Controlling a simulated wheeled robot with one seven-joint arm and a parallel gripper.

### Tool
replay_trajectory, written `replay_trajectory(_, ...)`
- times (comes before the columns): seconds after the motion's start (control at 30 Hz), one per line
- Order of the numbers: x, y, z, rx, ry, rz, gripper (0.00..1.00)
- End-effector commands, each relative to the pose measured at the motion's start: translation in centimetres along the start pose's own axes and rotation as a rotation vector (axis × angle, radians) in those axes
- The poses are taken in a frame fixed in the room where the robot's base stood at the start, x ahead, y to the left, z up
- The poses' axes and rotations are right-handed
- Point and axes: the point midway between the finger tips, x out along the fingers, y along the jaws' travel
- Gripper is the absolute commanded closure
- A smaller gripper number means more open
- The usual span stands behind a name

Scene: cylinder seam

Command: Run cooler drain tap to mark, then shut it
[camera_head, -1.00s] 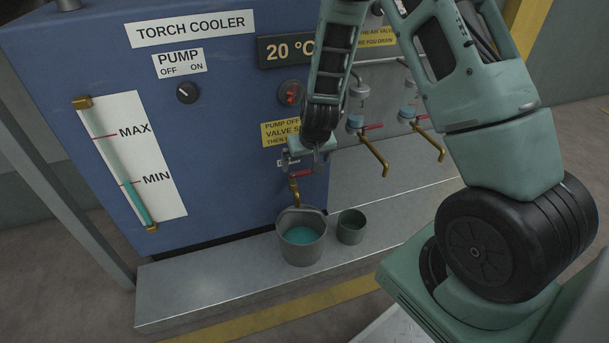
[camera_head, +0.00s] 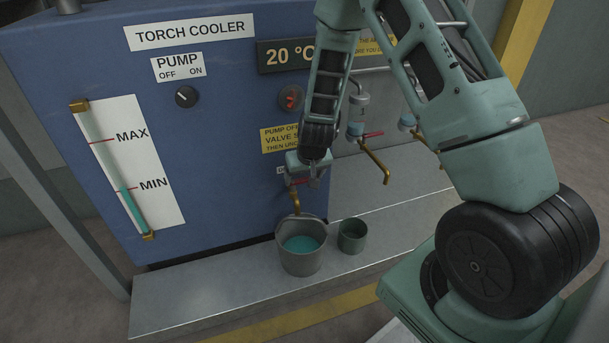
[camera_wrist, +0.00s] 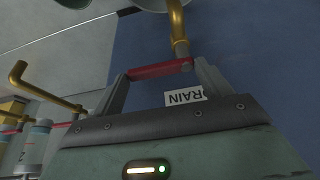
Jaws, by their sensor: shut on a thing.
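The drain tap has a brass spout (camera_head: 296,201) and a red lever (camera_wrist: 160,69). My gripper (camera_wrist: 163,82) is shut on the red lever, with one finger at each end of it. In the head view my gripper (camera_head: 314,178) hides most of the tap. A grey bucket (camera_head: 301,264) stands under the spout with teal liquid (camera_head: 302,244) in it. I cannot make out a stream. The sight gauge (camera_head: 113,165) on the blue torch cooler (camera_head: 225,110) shows teal liquid with its top close to the red MIN line.
A small grey cup (camera_head: 352,237) stands right of the bucket on the metal ledge (camera_head: 190,300). Another brass tap with a red handle (camera_head: 375,160) is to the right. The pump knob (camera_head: 187,96) is on the panel. The ledge's left part is clear.

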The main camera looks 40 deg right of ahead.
Motion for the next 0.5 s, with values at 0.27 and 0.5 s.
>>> replay_trajectory(0.27,-0.62,-0.25,0.25,0.1,-0.004,0.042,0.64)
replay_trajectory(0.5,-0.27,-0.24,0.52,0.148,-0.002,0.062,0.64)
